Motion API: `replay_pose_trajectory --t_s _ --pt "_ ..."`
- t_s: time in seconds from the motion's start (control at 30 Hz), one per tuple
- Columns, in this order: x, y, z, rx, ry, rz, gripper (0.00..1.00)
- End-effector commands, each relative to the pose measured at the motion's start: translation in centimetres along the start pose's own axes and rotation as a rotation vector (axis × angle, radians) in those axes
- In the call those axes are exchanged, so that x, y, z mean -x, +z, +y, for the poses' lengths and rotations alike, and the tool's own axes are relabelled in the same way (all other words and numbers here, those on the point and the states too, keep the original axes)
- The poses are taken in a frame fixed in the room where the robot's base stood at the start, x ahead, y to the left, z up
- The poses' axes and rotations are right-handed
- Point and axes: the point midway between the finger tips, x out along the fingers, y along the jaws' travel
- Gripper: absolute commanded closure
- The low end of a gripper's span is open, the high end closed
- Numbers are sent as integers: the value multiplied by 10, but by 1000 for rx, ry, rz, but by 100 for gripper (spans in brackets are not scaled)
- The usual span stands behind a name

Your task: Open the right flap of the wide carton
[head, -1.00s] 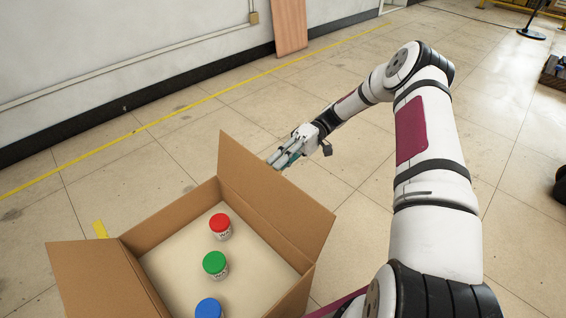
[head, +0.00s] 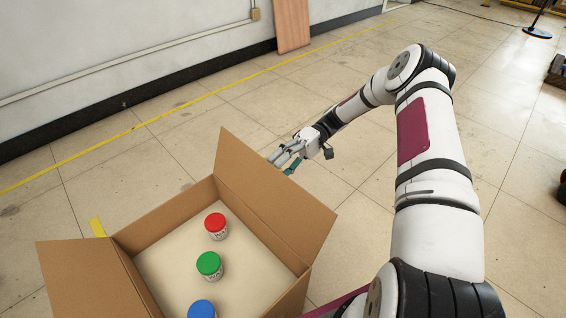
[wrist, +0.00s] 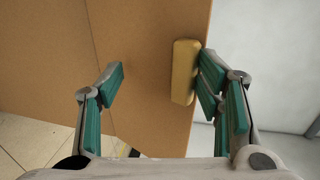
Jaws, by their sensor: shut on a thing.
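The wide carton (head: 165,218) stands on the floor, open at the top. Its right flap (head: 272,190) stands up and leans outward. My gripper (head: 280,162) is at the flap's far outer side, its fingertips partly hidden by the flap. In the wrist view, the brown flap (wrist: 145,50) fills the left and middle, with a yellow tab (wrist: 184,70) near its edge. The tab lies between the fingers of my gripper (wrist: 160,80), against the right finger; a gap shows to the left finger. The grip is on the flap at this tab.
Red (head: 216,226), green (head: 209,266) and blue (head: 202,309) lidded jars stand inside the carton. The left flap (head: 80,275) is folded outward, with a yellow piece (head: 98,227) behind it. The floor beyond the carton is clear up to the wall.

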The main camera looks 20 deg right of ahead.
Motion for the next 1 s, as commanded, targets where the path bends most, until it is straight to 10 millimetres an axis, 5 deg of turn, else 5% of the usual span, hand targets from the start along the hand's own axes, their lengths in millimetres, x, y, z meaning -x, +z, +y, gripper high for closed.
replay_pose_trajectory --t_s 0.47,1.0 --pt "5 2 6 -7 10 -1 60" --pt "96 0 2 -1 5 2 60"
